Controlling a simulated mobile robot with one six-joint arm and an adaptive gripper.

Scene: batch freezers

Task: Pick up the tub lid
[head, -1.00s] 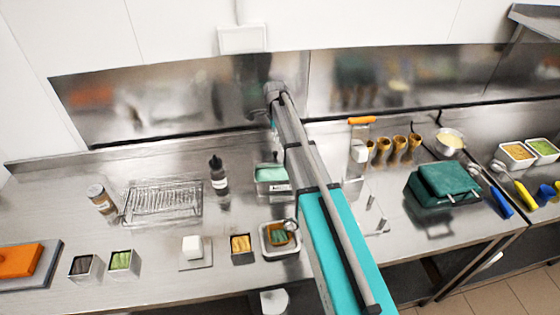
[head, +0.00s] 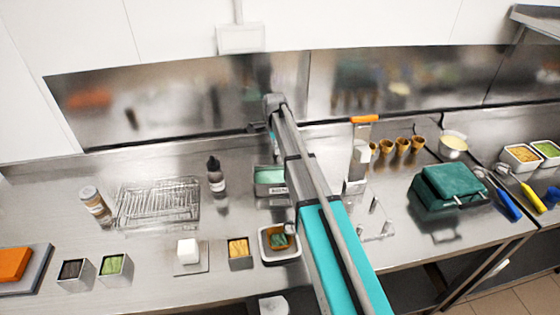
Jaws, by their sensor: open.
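I cannot make out the tub lid for certain. A small tub with a pale teal top and a label (head: 271,188) stands beside my arm, partly hidden by it. A white-rimmed tray (head: 267,256) with a green and orange piece in it sits nearer the front edge, also beside my arm. My arm reaches from the bottom right up to a grey joint near the back wall. My gripper does not show; the far end of the arm is hidden behind its own links.
Left of the arm are a wire rack (head: 158,202), a dark bottle (head: 215,174), a jar (head: 95,203), a white block (head: 188,251) and small metal tins (head: 238,262). To the right are cones (head: 402,146), a green box (head: 448,187) and a bowl (head: 453,144).

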